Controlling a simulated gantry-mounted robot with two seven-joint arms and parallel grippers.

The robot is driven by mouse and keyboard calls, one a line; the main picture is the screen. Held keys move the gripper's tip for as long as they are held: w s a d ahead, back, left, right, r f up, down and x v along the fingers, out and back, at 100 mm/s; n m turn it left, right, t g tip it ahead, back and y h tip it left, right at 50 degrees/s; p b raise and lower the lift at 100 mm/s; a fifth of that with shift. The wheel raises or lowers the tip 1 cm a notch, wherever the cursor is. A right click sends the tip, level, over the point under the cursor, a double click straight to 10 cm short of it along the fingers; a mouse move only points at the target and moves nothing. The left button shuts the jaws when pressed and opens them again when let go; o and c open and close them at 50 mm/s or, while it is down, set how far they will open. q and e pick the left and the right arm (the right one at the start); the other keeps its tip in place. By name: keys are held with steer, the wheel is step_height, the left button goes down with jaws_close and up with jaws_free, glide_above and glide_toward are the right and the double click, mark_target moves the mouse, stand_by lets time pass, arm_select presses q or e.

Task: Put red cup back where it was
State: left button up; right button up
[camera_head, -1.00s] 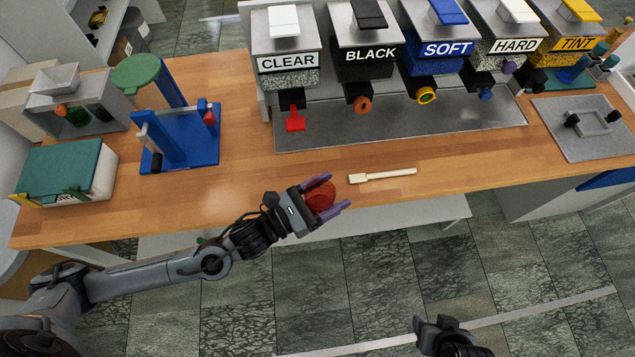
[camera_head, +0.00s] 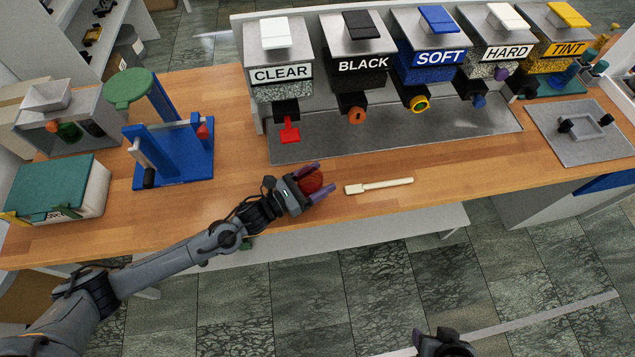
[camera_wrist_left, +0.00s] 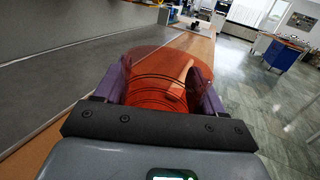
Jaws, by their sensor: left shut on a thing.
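The red cup (camera_head: 311,182) is between the purple fingers of my left gripper (camera_head: 318,182), which is shut on it. In the head view the cup is over the front part of the wooden counter, left of a pale spatula; I cannot tell whether it touches the wood. In the left wrist view the cup (camera_wrist_left: 160,82) looks translucent orange-red with ridged rings, held between both fingers. My right gripper (camera_head: 445,342) is at the bottom edge, cut off by the frame, over the floor and away from the counter.
Dispensers labelled CLEAR (camera_head: 281,75), BLACK, SOFT, HARD and TINT stand behind a grey tray (camera_head: 400,132). The pale spatula (camera_head: 379,186) lies near the front edge. A blue press (camera_head: 175,150) and a green-lidded box (camera_head: 57,187) stand left. Wood between cup and press is clear.

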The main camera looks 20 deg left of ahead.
arm_select(q)
step_height(320, 180, down, 2)
steer(key=shift+f, duration=0.1)
steer(key=shift+f, duration=0.1)
steer(key=o, duration=1.6)
